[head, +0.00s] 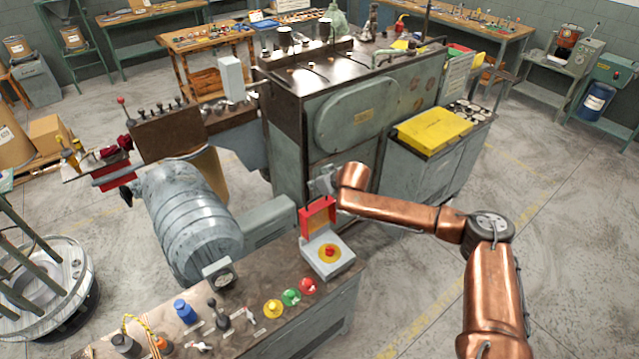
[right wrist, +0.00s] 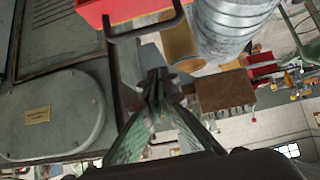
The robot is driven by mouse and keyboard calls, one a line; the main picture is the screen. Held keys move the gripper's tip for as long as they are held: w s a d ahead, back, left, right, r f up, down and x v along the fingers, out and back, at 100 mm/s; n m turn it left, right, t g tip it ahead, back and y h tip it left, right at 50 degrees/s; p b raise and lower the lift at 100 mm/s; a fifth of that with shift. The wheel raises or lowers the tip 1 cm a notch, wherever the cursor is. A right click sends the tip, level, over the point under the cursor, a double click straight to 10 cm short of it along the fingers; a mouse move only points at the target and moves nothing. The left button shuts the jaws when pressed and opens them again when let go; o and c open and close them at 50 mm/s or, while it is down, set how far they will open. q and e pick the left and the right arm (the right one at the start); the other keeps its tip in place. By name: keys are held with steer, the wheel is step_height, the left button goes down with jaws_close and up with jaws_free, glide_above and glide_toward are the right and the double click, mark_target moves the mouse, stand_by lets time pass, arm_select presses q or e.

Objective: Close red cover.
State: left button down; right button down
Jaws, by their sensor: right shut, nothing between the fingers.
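The red cover (head: 318,214) stands upright, hinged open at the back edge of a grey box. A red button on a yellow disc (head: 329,253) is exposed on top of the box (head: 338,266). In the right wrist view the red cover (right wrist: 125,10) shows at the top edge, with a dark loop handle (right wrist: 146,28) below it. My right gripper (head: 321,184) is at the cover's raised top edge, shut and empty. In the right wrist view its fingertips (right wrist: 156,80) are together below the handle; contact cannot be told. My left gripper is not in view.
The box sits at the end of a console with yellow (head: 272,309), green (head: 291,297) and red (head: 308,286) buttons. A large grey motor (head: 190,220) is to the left. The tall machine cabinet (head: 340,110) stands close behind. Open floor lies to the right.

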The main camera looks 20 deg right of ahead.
mark_target(316, 199)
steer(key=f, duration=0.1)
steer(key=f+p, duration=0.1)
steer(key=f, duration=0.1)
steer(key=shift+s+d+f, duration=0.15)
steer(key=shift+s+f, duration=0.15)
steer(key=shift+f, duration=0.05)
steer(key=shift+s+f+p, duration=0.2)
steer(key=shift+p, duration=0.1)
steer(key=shift+s+f, duration=0.1)
steer(key=shift+f, duration=0.05)
